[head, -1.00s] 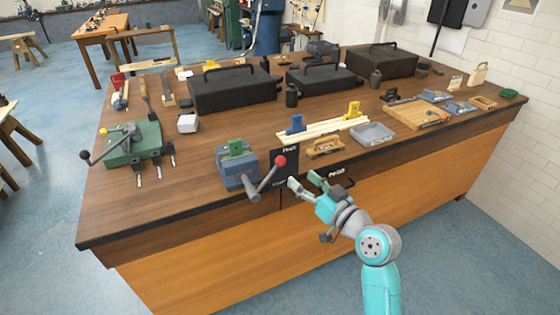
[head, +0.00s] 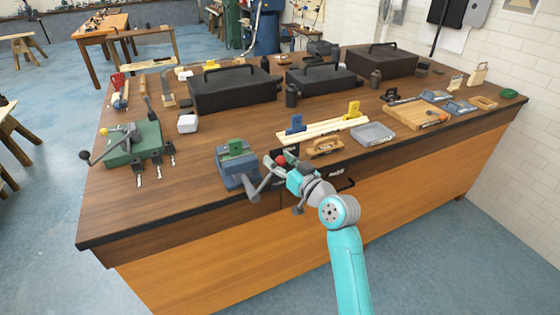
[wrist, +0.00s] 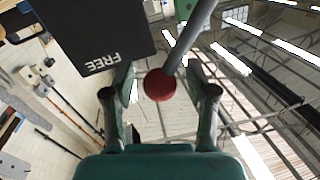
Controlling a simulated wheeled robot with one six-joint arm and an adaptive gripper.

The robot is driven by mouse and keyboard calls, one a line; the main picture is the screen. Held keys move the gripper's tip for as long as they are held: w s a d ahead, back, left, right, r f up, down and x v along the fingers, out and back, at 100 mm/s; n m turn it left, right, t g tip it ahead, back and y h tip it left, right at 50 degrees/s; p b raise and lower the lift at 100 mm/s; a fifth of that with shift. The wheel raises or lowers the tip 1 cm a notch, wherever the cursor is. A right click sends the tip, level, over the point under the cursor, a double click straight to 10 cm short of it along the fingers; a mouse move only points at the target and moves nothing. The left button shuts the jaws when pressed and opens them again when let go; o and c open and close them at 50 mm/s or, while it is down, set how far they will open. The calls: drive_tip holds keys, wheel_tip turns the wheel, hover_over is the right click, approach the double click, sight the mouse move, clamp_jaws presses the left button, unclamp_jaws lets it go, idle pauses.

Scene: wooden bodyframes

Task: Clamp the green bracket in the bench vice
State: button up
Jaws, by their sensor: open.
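The blue bench vice (head: 238,173) sits at the front edge of the workbench. The green bracket (head: 236,146) stands between its jaws; I cannot tell whether they press on it. The vice's grey handle (head: 265,182) slants up to the right and ends in a red ball (head: 281,159). My gripper (head: 274,164) is at the red ball, its fingers apart. In the wrist view the ball (wrist: 159,85) lies between the two open fingers (wrist: 162,76), with a gap on each side, and the grey handle (wrist: 188,43) rises from it.
A black panel (wrist: 98,36) marked FREE is close to the fingers in the wrist view. A wooden-handled tool (head: 325,147) and grey tray (head: 373,134) lie right of the vice. A green clamp fixture (head: 135,146) is at left. The front-left benchtop is clear.

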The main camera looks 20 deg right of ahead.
clamp_jaws()
drive_tip(key=shift+f, duration=0.1)
drive_tip(key=shift+d+f+m, duration=0.5)
drive_tip(key=shift+d+m, duration=0.1)
drive_tip(key=shift+d+f+m+t+h, duration=0.35)
drive_tip(key=shift+d+f+m+t, duration=0.1)
drive_tip(key=shift+f+m, duration=1.9)
drive_tip(key=shift+d+f+m+t+h, duration=0.3)
drive_tip(key=shift+d+f+m+t, duration=0.1)
drive_tip(key=shift+f+m, duration=1.95)
drive_tip(key=shift+d+f+m+t+h, duration=0.35)
drive_tip(key=shift+d+f+m+t, duration=0.1)
drive_tip(key=shift+f+m, duration=1.9)
drive_tip(key=shift+r+m, duration=0.2)
drive_tip(key=shift+m, duration=0.05)
